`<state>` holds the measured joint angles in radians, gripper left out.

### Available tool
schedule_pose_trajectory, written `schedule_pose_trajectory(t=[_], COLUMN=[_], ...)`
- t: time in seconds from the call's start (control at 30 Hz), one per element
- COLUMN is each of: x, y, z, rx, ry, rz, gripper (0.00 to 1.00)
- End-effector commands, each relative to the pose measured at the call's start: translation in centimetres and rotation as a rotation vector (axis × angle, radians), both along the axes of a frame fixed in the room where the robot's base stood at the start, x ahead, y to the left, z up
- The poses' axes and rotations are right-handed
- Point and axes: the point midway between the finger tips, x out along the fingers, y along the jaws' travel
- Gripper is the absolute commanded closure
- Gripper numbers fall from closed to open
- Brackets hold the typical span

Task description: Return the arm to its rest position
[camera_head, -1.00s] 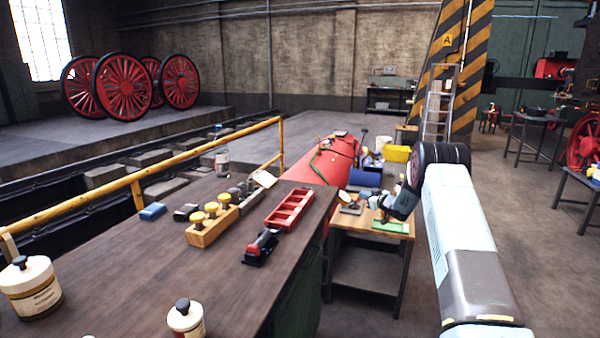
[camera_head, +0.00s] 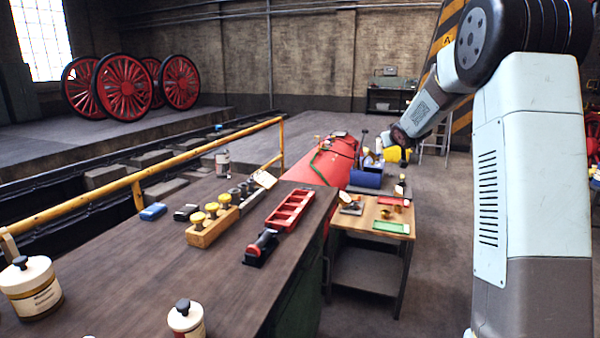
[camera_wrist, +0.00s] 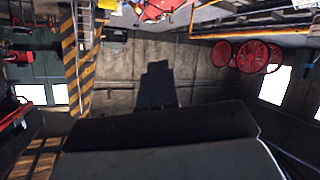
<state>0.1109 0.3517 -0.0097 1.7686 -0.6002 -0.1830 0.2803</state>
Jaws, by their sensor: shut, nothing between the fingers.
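My arm is raised and bent at the right of the head view. Its upper link stands tall there, and its forearm slopes down and left to a dark end in front of the far wall. The fingers are too small to make out in that view. In the wrist view, my gripper (camera_wrist: 157,70) is a dark shape in the middle, shut and empty. It points across open air at the brick wall (camera_wrist: 205,85). The wrist picture is upside down, with the floor at the top.
A dark workbench (camera_head: 130,260) holds a red tray (camera_head: 290,209), a wooden block with yellow-topped pieces (camera_head: 212,228) and jars. A small wooden table (camera_head: 350,222) stands beyond. A yellow rail (camera_head: 200,150) runs at left. Red wheels (camera_head: 122,87) stand far back. A striped pillar (camera_wrist: 78,60) is behind my arm.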

Motion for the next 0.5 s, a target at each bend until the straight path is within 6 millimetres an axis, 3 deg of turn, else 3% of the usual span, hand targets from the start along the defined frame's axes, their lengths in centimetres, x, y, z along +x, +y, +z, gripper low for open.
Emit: schedule_pose_trajectory(t=[0.03, 0.2, 0.5], x=[-1.7, -7.1, -17.6], y=[0.1, 0.2, 1.0], z=[1.3, 3.8, 6.4], rx=[0.0, 0.007, 0.033], ry=[0.011, 0.07, 0.187], rz=[-0.018, -0.078, -0.16], gripper=[1.0, 1.0, 1.0])
